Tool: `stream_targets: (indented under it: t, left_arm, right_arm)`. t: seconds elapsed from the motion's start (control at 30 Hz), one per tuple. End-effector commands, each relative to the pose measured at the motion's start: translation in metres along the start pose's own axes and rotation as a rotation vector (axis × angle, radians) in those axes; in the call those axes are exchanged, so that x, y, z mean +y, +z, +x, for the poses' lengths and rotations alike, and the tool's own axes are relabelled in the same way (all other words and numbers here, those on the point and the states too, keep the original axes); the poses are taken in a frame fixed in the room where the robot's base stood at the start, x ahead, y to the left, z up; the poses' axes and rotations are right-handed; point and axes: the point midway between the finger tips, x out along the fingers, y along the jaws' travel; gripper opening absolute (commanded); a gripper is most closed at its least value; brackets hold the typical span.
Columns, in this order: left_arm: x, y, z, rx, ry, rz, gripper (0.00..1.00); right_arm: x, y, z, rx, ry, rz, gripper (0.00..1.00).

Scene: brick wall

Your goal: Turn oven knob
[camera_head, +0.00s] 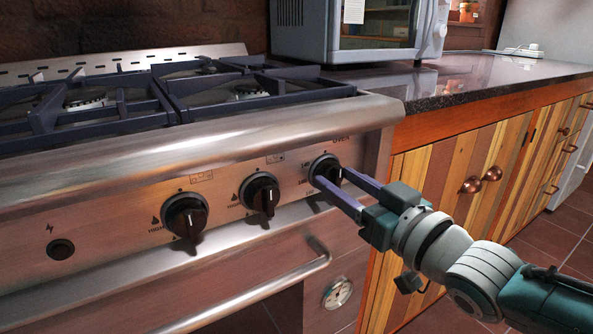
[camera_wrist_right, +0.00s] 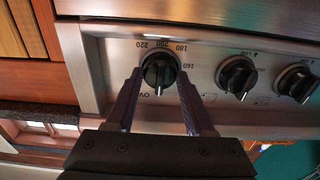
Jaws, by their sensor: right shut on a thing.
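The oven knob (camera_head: 323,165) is a round black dial at the right end of the steel stove panel, under the word OVEN. In the right wrist view the oven knob (camera_wrist_right: 158,68) has temperature numbers around it, and its pale pointer mark is toward the bottom of the picture. My right gripper (camera_head: 332,177) has one finger on each side of the knob and is shut on it. It also shows in the right wrist view (camera_wrist_right: 160,77). The fingertips hide part of the knob's edge in the head view. My left gripper is not in view.
Two similar burner knobs (camera_head: 185,215) (camera_head: 262,194) sit to the left on the panel. The oven door handle (camera_head: 255,295) runs below. Burner grates (camera_head: 200,90) are above. A microwave (camera_head: 305,35) stands on the dark counter (camera_head: 470,75) over wooden cabinets (camera_head: 455,165).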

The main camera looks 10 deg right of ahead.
Motion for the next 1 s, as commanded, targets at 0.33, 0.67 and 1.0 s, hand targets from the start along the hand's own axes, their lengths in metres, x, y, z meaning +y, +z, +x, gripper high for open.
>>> stream_targets:
  t: [0.33, 0.67, 1.0]
  left_arm:
    - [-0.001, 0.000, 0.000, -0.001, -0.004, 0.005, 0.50]
    - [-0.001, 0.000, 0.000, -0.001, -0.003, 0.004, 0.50]
    - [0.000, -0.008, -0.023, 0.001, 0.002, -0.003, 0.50]
  right_arm:
    - [0.000, -0.001, 0.000, 0.002, 0.000, 0.002, 0.71]
    - [0.000, 0.000, 0.000, 0.000, 0.001, 0.001, 0.83]
    - [0.000, -0.003, -0.046, -0.004, 0.001, 0.002, 0.83]
